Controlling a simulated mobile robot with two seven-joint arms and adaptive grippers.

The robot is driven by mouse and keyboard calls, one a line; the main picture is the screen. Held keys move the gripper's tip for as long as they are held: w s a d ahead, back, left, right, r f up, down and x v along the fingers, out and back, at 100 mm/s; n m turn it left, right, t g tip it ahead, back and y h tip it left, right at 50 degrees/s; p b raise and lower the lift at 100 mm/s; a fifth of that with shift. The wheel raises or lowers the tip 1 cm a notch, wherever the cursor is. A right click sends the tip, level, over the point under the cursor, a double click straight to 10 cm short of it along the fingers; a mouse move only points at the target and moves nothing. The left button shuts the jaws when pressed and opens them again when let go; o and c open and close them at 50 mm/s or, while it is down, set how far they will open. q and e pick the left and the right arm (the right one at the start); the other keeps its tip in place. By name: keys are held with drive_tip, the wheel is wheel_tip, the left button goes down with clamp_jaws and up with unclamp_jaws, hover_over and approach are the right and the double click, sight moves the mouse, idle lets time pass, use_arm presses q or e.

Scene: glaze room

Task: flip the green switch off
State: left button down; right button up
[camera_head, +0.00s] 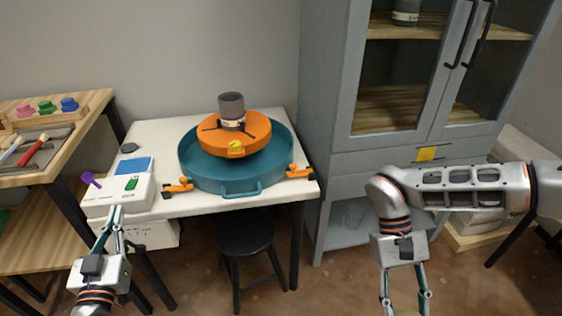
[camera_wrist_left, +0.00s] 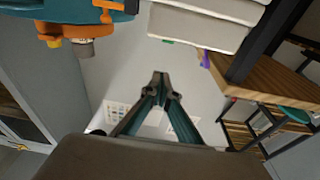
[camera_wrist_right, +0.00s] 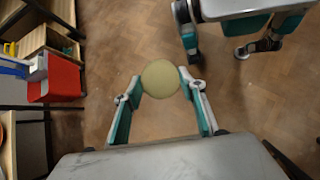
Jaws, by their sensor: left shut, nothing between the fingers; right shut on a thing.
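The green switch (camera_head: 131,183) is on top of a white control box (camera_head: 105,200) at the left of the white table. A purple lever (camera_head: 90,179) and a blue panel (camera_head: 134,165) are also on the box. My left gripper (camera_head: 116,210) is shut and empty, its tips near the front of the box, in front of the switch; contact cannot be told. In the left wrist view the box shows at the top (camera_wrist_left: 200,25), with a bit of green at its edge. My right gripper (camera_wrist_right: 162,80) is shut on a round pale yellow thing (camera_wrist_right: 160,77), away from the table.
A teal basin (camera_head: 215,182) holds an orange wheel (camera_head: 262,130) with a grey cup (camera_head: 232,108) on it. Orange clamps (camera_head: 178,187) sit at the table's front edge. A wooden shelf (camera_head: 85,115) is left, a grey cabinet (camera_head: 335,90) right, a black stool (camera_head: 245,235) below.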

sight(132, 197)
drive_tip(key=shift+d+f, duration=0.35)
drive_tip(key=shift+f, duration=0.15)
use_arm(q)
drive_tip(key=shift+w+a+r+y, duration=0.15)
drive_tip(key=shift+w+r+y, duration=0.15)
drive_tip(key=shift+w+r, duration=0.2)
use_arm(e)
drive_tip(key=shift+s+r, duration=0.1)
